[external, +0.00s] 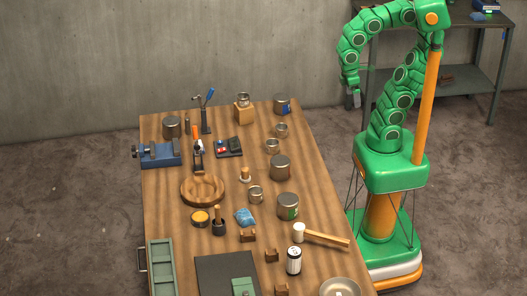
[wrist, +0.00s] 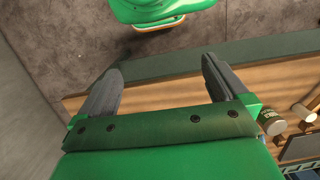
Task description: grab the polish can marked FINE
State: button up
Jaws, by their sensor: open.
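Several metal cans stand on the wooden table (external: 222,235), and I cannot read FINE on any of them. One with a green label (external: 288,207) stands near the right edge, one with a blue label (external: 282,104) at the far right corner, a plain-looking one (external: 280,167) between them, and another (external: 172,127) at the far left. A white can with dark marks (external: 294,261) stands near the mallet; it seems to show in the wrist view (wrist: 271,122), its lettering unreadable. My gripper (external: 354,97) is open and empty, raised right of the table; its fingers (wrist: 162,68) are spread.
A mallet (external: 320,236), small glass jars (external: 272,146), a round wooden dish (external: 202,189) and a blue vise (external: 160,153) share the table. A blue packet (external: 245,217) lies near the middle. A metal shelf (external: 462,75) stands behind my arm. Air between gripper and table looks clear.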

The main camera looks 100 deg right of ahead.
jog(key=w+d+m+y, duration=0.2)
jog(key=w+m+y, duration=0.3)
jog(key=w+m, duration=0.4)
jog(key=m+t+y, duration=0.3)
jog(key=m+t, duration=1)
jog(key=m, duration=0.7)
send_over(285, 95)
jog(key=s+d, duration=0.3)
jog(key=s, duration=0.1)
jog(key=shift+n, duration=0.3)
notch_tip(285, 95, down, 17)
jog(key=shift+w+a+r, duration=0.1)
jog(key=shift+x, duration=3.7)
jog(key=c, duration=1)
jog(key=shift+c, duration=0.2)
jog(key=shift+r, duration=0.1)
